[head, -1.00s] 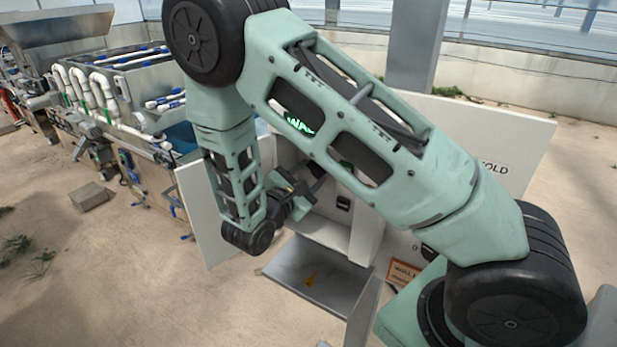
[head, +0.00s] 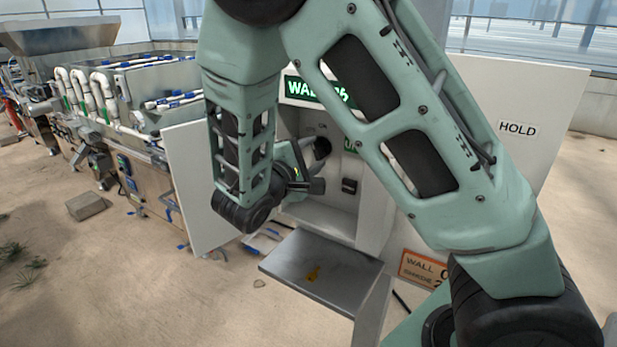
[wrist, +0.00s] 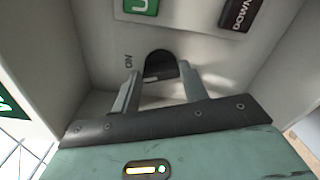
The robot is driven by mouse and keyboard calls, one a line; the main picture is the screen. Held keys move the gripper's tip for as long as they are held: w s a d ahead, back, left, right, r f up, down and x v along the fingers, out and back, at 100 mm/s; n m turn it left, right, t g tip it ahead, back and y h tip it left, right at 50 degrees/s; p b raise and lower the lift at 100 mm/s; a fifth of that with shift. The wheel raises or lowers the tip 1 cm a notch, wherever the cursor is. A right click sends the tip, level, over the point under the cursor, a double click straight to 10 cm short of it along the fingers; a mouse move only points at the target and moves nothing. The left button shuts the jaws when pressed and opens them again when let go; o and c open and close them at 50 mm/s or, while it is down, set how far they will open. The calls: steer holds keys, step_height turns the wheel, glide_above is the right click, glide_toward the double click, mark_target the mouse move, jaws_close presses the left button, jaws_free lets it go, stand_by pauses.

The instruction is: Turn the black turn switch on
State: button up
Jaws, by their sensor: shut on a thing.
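The black turn switch (wrist: 161,64) is a dark rounded knob on the pale back wall of an open box, with an "ON" label beside it in the wrist view. My gripper (wrist: 158,80) has one finger on each side of the knob and is shut on it. In the head view the turn switch (head: 322,147) shows as a dark round shape inside the box, left of a green button. My gripper reaches in there from the left, partly hidden by its own wrist. Where the switch's pointer stands cannot be told.
A green button (wrist: 140,6) and a black "DOWN" button (wrist: 239,14) sit close to the switch. The box has an open white door (head: 200,190) at left, a "HOLD" panel (head: 540,110) at right and a grey shelf (head: 320,270) below. Side walls are close.

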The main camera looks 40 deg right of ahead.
steer(key=m+b, duration=0.1)
steer(key=b, duration=0.1)
steer(key=f+m+b, duration=0.1)
steer(key=m+b, duration=0.1)
steer(key=shift+s+f+b, duration=0.1)
steer(key=shift+s+b, duration=0.05)
steer(key=shift+b, duration=0.2)
steer(key=shift+m+b, duration=0.5)
steer(key=shift+b, duration=0.05)
steer(key=shift+r, duration=0.3)
steer(key=o, duration=1)
steer(key=shift+r, duration=0.1)
steer(key=shift+a, duration=0.1)
steer(key=b+v, duration=0.4)
steer(key=v, duration=1.5)
steer(key=shift+s+r, duration=0.15)
